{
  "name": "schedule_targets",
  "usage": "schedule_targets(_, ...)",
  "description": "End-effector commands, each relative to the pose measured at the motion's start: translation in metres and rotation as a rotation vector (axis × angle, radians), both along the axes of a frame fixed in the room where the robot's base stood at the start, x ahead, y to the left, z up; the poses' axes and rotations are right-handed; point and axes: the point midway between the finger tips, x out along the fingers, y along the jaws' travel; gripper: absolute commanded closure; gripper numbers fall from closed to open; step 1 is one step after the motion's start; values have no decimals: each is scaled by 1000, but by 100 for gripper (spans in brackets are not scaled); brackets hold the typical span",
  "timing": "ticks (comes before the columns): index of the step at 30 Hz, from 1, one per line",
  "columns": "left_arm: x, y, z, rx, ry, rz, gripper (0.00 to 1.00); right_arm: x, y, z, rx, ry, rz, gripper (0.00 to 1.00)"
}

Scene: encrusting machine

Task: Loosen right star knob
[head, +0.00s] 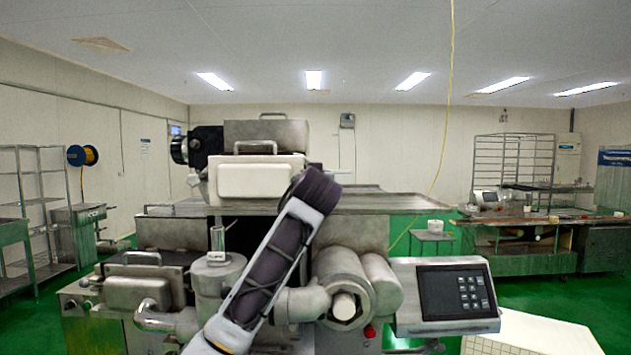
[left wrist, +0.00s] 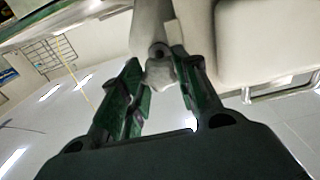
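In the left wrist view a small grey knob (left wrist: 161,73) sits at the end of a pale cylindrical part (left wrist: 150,28). My left gripper (left wrist: 162,68) has its two dark fingers spread, one on each side of this knob. A gap shows on the left side; on the right I cannot tell whether the finger touches. In the head view my left arm rises from the bottom across the middle of the encrusting machine (head: 360,235). It hides its own gripper and the knob there. My right gripper is in neither view.
A control panel (head: 455,293) with a keypad stands at the machine's right, beside two large cylinders (head: 343,280). A pale box-like housing (left wrist: 265,45) is close to the gripper's right in the wrist view. A worktable (head: 520,258) stands farther right, with green floor between.

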Motion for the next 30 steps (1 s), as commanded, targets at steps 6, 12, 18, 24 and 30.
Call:
schedule_targets(6,0,0,0,1,0,1,92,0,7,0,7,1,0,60)
schedule_targets(12,0,0,0,17,0,1,92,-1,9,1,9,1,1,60)
schedule_targets(18,0,0,1,74,0,1,92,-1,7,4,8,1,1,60)
schedule_targets(24,0,0,1,185,0,1,92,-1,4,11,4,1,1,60)
schedule_targets(30,0,-1,1,339,1,1,92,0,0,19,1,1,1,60)
